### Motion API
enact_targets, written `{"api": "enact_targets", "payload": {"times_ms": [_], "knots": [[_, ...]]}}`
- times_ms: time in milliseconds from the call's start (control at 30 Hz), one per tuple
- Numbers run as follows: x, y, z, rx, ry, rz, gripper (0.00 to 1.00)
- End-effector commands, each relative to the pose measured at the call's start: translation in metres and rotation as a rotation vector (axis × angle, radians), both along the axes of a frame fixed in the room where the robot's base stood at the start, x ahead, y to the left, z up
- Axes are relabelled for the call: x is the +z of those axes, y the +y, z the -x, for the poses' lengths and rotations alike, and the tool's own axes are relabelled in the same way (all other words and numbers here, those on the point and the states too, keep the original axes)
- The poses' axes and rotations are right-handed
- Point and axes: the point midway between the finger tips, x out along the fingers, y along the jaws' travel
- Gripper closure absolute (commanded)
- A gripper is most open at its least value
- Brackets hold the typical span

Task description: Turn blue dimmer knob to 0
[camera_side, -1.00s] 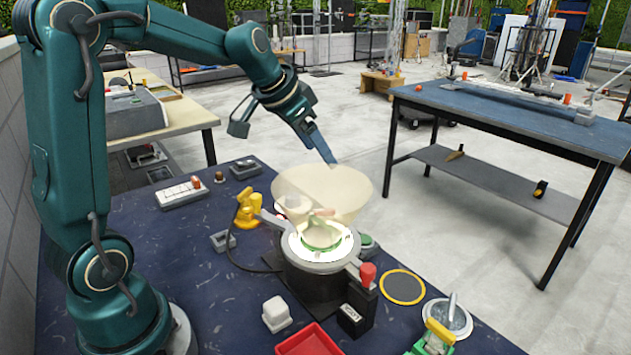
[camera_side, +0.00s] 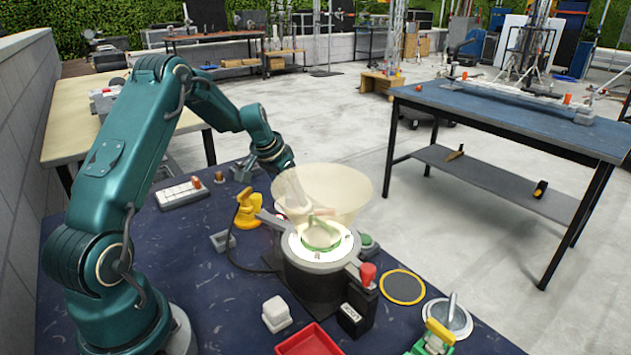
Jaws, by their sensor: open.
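I cannot make out a blue dimmer knob in this view. A white panel (camera_side: 182,193) with small orange-brown knobs lies at the back left of the dark blue table. A small dark box (camera_side: 246,168) sits to its right. My gripper (camera_side: 294,203) points down behind a translucent cream cone, which blurs its fingers. It is open, and I see nothing held in it. It is right of the white panel and the dark box, above the back of the round grey device (camera_side: 318,266). Whether it touches anything is hidden.
The translucent cone (camera_side: 340,185) stands over the grey device's bright ring. A yellow part (camera_side: 248,210) and a grey bracket (camera_side: 222,241) are to its left. A red tray (camera_side: 309,341), a white block (camera_side: 276,314) and a red-topped lever (camera_side: 367,275) are in front.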

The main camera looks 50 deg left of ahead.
Motion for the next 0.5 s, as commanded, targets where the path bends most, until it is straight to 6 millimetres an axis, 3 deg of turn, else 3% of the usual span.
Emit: {"api": "enact_targets", "payload": {"times_ms": [300,367,500], "knots": [[-0.0032,0.0002,-0.0015,-0.001,-0.001,-0.001,0.24],[-0.0031,0.0002,-0.0015,-0.001,-0.001,-0.001,0.43],[-0.0030,0.0000,-0.0014,-0.001,0.000,0.000,0.97]]}}
